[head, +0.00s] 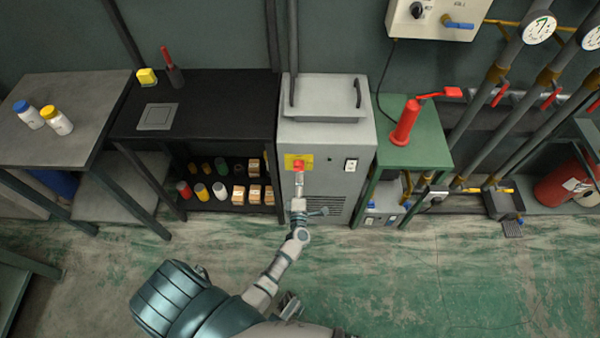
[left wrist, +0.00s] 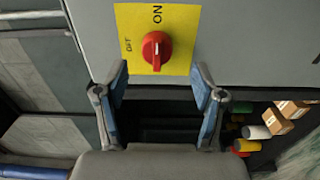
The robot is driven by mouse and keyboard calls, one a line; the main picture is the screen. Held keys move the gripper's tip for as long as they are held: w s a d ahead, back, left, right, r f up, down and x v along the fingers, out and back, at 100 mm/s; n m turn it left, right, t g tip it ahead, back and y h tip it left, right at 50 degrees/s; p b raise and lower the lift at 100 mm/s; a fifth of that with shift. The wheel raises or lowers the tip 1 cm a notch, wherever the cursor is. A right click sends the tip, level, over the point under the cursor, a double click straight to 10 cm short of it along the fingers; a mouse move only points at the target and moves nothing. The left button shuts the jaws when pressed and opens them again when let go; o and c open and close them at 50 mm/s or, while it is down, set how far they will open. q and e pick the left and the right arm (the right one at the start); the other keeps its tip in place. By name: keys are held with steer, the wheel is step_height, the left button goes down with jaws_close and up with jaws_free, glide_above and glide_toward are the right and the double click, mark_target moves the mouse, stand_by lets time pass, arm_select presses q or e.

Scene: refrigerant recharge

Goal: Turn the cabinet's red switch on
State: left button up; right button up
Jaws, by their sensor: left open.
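The grey cabinet (head: 355,133) stands at the back wall in the middle of the head view. Its red switch (head: 298,165) sits on a yellow plate (head: 288,162) on the cabinet's front. In the left wrist view the red rotary switch (left wrist: 157,50) shows clearly on the yellow plate (left wrist: 180,22), which has ON and OFF lettering. A pale mark shows on the knob. My left gripper (left wrist: 161,85) is open, its fingers apart just short of the switch with nothing between them. In the head view the left gripper (head: 299,182) partly hides the front below the switch. My right gripper is not in view.
A white rocker switch (head: 350,165) is on the same cabinet front. A black shelf unit (head: 225,110) with bottles and boxes stands left. A green stand (head: 425,140) with a red tool (head: 406,122) stands right, beside pipes and gauges. Floor in front is clear.

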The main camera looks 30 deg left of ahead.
arm_select(q)
steer(key=shift+v, duration=2.8)
steer(key=s+d+f+m+g+h+p, duration=0.45)
steer(key=s+d+f+m+h, duration=0.5)
steer(key=m, duration=0.75)
steer(key=s+a+f+m+g+p, duration=0.1)
steer(key=s+f+m+g, duration=0.3)
steer(key=s, duration=0.7)
steer(key=s+f+m+g+p, duration=0.2)
steer(key=s+f+m+g, duration=0.3)
steer(key=s, duration=0.6)
steer(key=shift+a+f, duration=0.4)
steer(key=shift+f, duration=0.35)
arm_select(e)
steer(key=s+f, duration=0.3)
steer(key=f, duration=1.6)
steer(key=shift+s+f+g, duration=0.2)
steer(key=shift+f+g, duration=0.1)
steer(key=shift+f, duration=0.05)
